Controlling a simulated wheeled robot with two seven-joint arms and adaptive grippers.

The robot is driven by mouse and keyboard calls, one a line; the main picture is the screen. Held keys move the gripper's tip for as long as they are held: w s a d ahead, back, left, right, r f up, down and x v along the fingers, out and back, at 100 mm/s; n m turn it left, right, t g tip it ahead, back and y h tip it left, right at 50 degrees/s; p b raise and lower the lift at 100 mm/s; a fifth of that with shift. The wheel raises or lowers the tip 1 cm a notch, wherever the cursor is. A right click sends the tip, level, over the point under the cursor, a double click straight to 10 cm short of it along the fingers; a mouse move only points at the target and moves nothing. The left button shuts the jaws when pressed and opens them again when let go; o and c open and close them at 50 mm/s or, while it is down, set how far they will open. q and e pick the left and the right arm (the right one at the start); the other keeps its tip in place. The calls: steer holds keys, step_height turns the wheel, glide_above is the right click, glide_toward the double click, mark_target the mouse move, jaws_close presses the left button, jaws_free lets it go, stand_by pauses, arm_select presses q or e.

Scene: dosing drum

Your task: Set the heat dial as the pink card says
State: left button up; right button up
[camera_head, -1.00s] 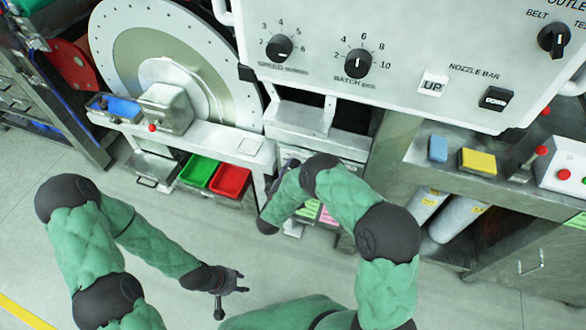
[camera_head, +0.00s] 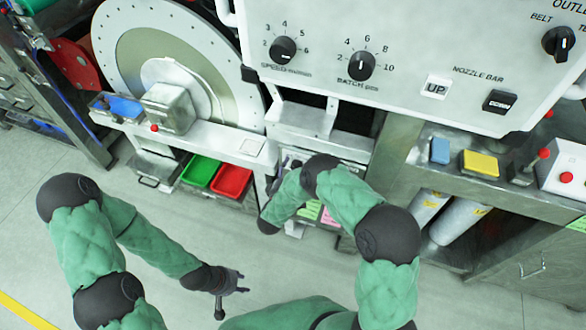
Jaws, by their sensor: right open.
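No dial marked heat is legible in view. The panel shows a speed dial (camera_head: 283,49), a batch dial (camera_head: 361,66) and an outlet dial (camera_head: 558,42), all black knobs with a white pointer. The batch pointer stands near straight up. A pink card (camera_head: 329,216) shows partly behind my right arm, below the bench; its writing cannot be read. My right gripper (camera_head: 284,172) is open beside the bench leg, partly hidden by my arm and apart from the dials. My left gripper (camera_head: 240,281) is open and empty over the floor at lower centre.
A large drum disc (camera_head: 118,62) stands at the left behind a white bench. Green (camera_head: 201,171) and red (camera_head: 231,181) bins sit under it. Blue (camera_head: 440,150) and yellow (camera_head: 480,163) blocks lie on the right bench.

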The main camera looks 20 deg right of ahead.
steer(key=f+v, duration=0.1)
steer(key=v, duration=1.1)
steer(key=shift+r, duration=0.5)
steer(key=shift+f, duration=0.1)
